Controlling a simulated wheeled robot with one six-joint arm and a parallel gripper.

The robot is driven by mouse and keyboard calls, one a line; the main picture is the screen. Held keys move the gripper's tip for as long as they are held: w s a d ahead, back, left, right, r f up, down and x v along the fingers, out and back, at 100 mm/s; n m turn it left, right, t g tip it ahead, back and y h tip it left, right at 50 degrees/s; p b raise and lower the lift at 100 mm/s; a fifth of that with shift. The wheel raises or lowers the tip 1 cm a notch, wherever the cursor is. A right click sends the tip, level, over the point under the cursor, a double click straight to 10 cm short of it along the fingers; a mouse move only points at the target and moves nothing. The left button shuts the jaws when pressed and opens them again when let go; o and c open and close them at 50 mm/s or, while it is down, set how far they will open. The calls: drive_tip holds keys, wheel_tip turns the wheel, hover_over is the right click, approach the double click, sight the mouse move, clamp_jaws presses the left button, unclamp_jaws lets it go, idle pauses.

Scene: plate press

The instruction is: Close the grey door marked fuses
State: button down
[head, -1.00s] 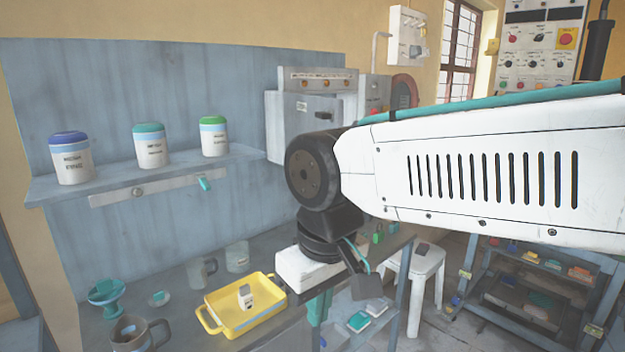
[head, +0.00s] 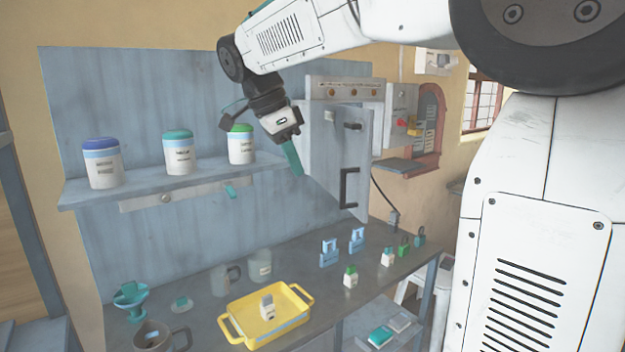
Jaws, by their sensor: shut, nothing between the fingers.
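The grey door (head: 330,165) is on the wall-mounted grey cabinet (head: 345,86), right of the shelf. It has a black handle (head: 349,187) and appears swung outward, standing at an angle to the cabinet; its exact angle is hard to tell. No "fuses" lettering is readable on it. My gripper (head: 292,160) is at the door's left edge in the picture, with its teal fingers shut and empty, pointing down. I cannot tell whether they touch the door. My arm crosses above the cabinet and hides part of the wall behind it.
A shelf (head: 140,188) with several lidded jars is left of my gripper. Below, the bench (head: 340,295) holds a yellow tray (head: 232,328), mugs and several padlocks. A grey box with a red switch (head: 414,130) is right of the cabinet.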

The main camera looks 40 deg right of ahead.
drive_tip(key=s+d+f, duration=0.2)
drive_tip(key=d+f, duration=0.5)
drive_tip(key=f, duration=0.1)
drive_tip(key=shift+s+f, duration=0.15)
idle(0.3)
